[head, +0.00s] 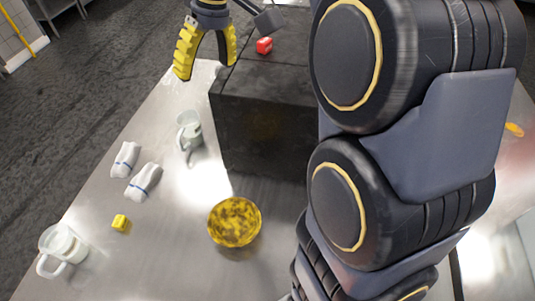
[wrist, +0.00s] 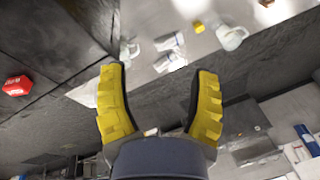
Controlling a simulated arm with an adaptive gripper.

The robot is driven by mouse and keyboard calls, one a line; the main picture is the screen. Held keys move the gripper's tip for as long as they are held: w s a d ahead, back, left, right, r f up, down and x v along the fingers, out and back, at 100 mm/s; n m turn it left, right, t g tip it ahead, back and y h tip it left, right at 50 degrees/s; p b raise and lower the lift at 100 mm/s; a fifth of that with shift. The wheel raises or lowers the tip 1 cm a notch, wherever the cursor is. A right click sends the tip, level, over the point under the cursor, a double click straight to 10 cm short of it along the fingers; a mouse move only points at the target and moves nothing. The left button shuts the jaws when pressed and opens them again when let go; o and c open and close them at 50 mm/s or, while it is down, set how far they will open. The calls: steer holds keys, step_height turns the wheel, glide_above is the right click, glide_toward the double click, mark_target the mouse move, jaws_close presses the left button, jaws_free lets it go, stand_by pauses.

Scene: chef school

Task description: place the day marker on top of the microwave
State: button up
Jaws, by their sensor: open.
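A small red block with white marking (head: 264,45), which looks like the day marker, rests on top of the large dark box that looks like the microwave (head: 265,130). In the wrist view the red block (wrist: 16,86) lies at the left edge on the dark top (wrist: 65,40). My gripper (head: 206,68) has yellow fingers spread apart with nothing between them. It is to the left of the red block in the head view, apart from it. In the wrist view my gripper (wrist: 158,72) also shows open and empty.
A glass mug (head: 188,130) stands beside the box. Two rolled white cloths (head: 125,159) (head: 143,181), a yellow cube (head: 120,222), another mug (head: 62,248) and a yellow patterned bowl (head: 234,222) are on the metal table (head: 175,255). My arm hides the box's right side.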

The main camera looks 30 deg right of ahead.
steer(key=s+a+f+m+g+h, duration=0.1)
steer(key=s+f, duration=0.4)
steer(key=s, duration=0.7)
steer(key=s+a+f+m+g+h, duration=0.1)
steer(key=s+a+f, duration=0.2)
steer(key=s, duration=0.9)
step_height(320, 180, down, 3)
steer(key=shift+a+r+m+g, duration=0.2)
steer(key=shift+a+m+g, duration=0.1)
steer(key=shift+a, duration=0.05)
